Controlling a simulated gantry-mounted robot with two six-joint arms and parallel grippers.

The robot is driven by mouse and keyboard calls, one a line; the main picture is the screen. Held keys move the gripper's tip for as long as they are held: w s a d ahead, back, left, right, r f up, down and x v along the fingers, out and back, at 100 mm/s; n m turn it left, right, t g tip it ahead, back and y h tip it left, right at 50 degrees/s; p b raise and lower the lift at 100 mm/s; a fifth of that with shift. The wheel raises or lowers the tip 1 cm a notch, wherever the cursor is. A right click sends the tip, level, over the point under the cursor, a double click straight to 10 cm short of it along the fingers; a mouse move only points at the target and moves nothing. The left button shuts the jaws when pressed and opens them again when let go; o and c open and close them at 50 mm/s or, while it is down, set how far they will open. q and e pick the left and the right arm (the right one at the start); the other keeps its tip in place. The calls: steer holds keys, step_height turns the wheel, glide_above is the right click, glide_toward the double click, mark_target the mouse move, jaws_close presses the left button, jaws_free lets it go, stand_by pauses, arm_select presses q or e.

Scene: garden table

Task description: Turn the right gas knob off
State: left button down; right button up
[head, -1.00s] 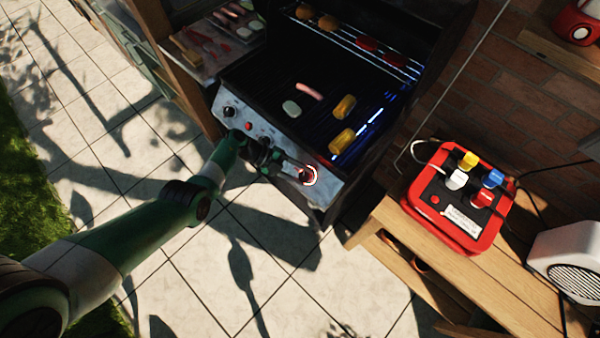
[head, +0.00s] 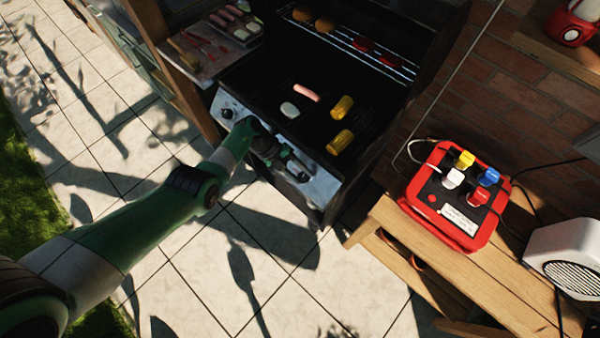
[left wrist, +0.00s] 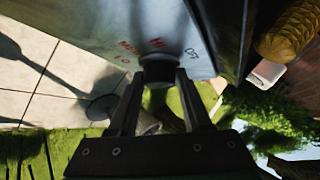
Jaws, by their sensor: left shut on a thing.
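The right gas knob (left wrist: 158,70) is a dark, short cylinder on the grill's metal front panel (left wrist: 105,30). In the left wrist view it sits between my fingertips, with red HI, MED and LO marks and a dark OFF mark around it. My left gripper (head: 298,172) is shut on this knob at the right end of the panel, and its fingers largely hide the knob in the head view. No glow shows around the knob, and no blue flame shows under the right part of the grate. My right gripper is not in view.
The grill grate (head: 270,92) carries a sausage (head: 306,92), corn pieces (head: 340,141) and other food. The left gas knob (head: 227,113) is on the same panel. A wooden bench (head: 395,225) with a red power box (head: 430,228) stands at the right. Open paving lies in front.

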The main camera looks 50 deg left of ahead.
arm_select(q)
steer(key=shift+c, duration=1.7)
jaws_free()
steer(key=p+v, duration=0.5)
steer(key=v, duration=0.6)
steer(key=shift+s+a+r, duration=0.2)
